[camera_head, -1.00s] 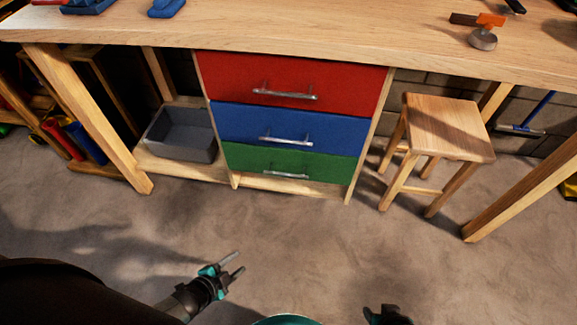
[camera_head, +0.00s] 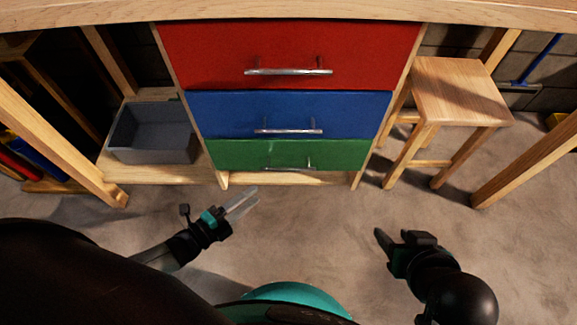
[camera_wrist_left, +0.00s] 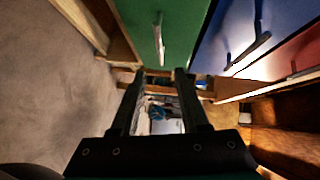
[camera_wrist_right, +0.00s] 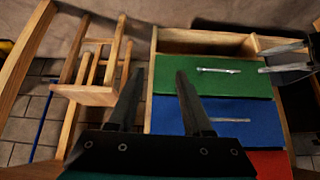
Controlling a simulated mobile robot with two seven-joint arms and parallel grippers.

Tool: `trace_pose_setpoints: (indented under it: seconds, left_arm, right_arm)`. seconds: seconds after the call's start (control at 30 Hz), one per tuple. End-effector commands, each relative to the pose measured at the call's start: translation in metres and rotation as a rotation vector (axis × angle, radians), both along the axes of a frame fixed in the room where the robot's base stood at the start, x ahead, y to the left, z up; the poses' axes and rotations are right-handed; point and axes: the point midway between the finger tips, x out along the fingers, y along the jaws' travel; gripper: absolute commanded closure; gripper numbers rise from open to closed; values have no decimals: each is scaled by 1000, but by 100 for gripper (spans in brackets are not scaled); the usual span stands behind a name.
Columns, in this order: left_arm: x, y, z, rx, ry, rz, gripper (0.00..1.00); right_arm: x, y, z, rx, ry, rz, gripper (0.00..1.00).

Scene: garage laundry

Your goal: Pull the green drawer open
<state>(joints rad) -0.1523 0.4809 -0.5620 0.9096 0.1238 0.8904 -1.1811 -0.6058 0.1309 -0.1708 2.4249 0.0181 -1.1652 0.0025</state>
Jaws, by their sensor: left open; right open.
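The green drawer (camera_head: 335,153) is the lowest of three stacked drawers under the workbench, and it looks shut. Its silver bar handle (camera_head: 290,167) runs across its front. The drawer also shows in the left wrist view (camera_wrist_left: 175,25) and the right wrist view (camera_wrist_right: 180,77), with its handle (camera_wrist_right: 218,70) there. My left gripper (camera_head: 245,202) is open and empty, in front of the drawer, low and to the left, apart from the handle. My right gripper (camera_head: 385,240) is open and empty, in front and to the right, also apart from the handle.
A blue drawer (camera_head: 225,112) and a red drawer (camera_head: 210,50) sit above the green one. A grey bin (camera_head: 150,135) stands on the low shelf at left. A wooden stool (camera_head: 460,90) stands at right. The floor in front of the drawers is clear.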

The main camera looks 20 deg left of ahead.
Motion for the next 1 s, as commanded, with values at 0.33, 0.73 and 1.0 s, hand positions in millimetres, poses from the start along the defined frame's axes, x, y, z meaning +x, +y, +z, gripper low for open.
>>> trace_pose_setpoints:
  seconds: [0.33,0.73,1.0]
  left_arm:
    - [35,-20,-6,-2,0,1,55]
    - [67,-38,-12,-2,2,1,55]
    - [87,-49,-15,-2,1,1,55]
  right_arm:
    - [17,24,-4,79,-166,31,50]
    - [29,50,1,185,-366,51,50]
    - [31,64,9,261,-500,56,50]
